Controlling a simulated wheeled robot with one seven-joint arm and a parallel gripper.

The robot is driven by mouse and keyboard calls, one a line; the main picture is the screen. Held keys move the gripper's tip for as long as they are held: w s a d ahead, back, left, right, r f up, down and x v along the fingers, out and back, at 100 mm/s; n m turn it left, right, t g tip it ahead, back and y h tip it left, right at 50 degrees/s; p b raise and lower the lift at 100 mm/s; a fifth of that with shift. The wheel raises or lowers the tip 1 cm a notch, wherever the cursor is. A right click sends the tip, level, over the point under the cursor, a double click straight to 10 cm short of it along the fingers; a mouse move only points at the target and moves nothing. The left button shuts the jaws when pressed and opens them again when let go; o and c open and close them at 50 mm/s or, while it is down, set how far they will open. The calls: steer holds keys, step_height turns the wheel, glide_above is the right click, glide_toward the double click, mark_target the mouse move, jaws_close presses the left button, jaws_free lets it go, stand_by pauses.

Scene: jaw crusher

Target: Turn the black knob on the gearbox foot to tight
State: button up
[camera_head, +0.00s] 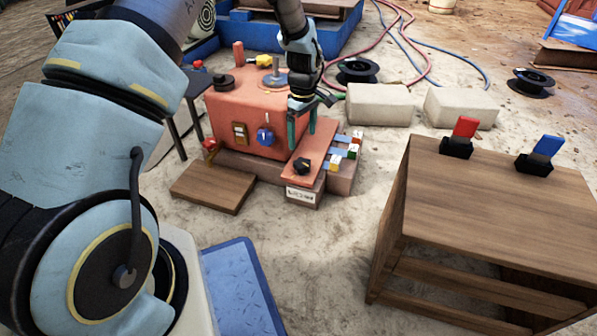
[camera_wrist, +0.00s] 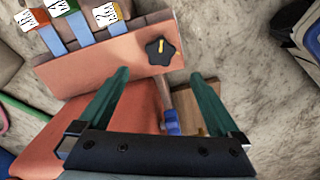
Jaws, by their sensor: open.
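The black knob (camera_head: 302,165) is star-shaped and sits on the orange gearbox foot (camera_head: 318,150), near its front end. In the wrist view the knob (camera_wrist: 159,51) carries a yellow mark, and the foot (camera_wrist: 90,68) lies across the top. My gripper (camera_head: 301,140) is above the rear part of the foot, behind the knob. In the wrist view its two green fingers (camera_wrist: 160,80) are spread apart with nothing between them, and the knob lies beyond the fingertips. A white label (camera_head: 300,195) is on the front below the knob; its writing is too small to read.
The orange gearbox body (camera_head: 222,115) stands left of the foot, with a blue knob (camera_head: 264,137) on its front. Several coloured tags (camera_head: 350,150) are right of the foot. A wooden board (camera_head: 212,187) lies in front. A wooden table (camera_head: 490,200) with red and blue levers stands right.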

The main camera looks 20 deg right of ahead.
mark_target(302, 163)
step_height(302, 163, down, 11)
steer(key=b, duration=0.4)
steer(key=shift+r+b, duration=0.2)
steer(key=shift+b, duration=0.2)
steer(key=c, duration=1.4)
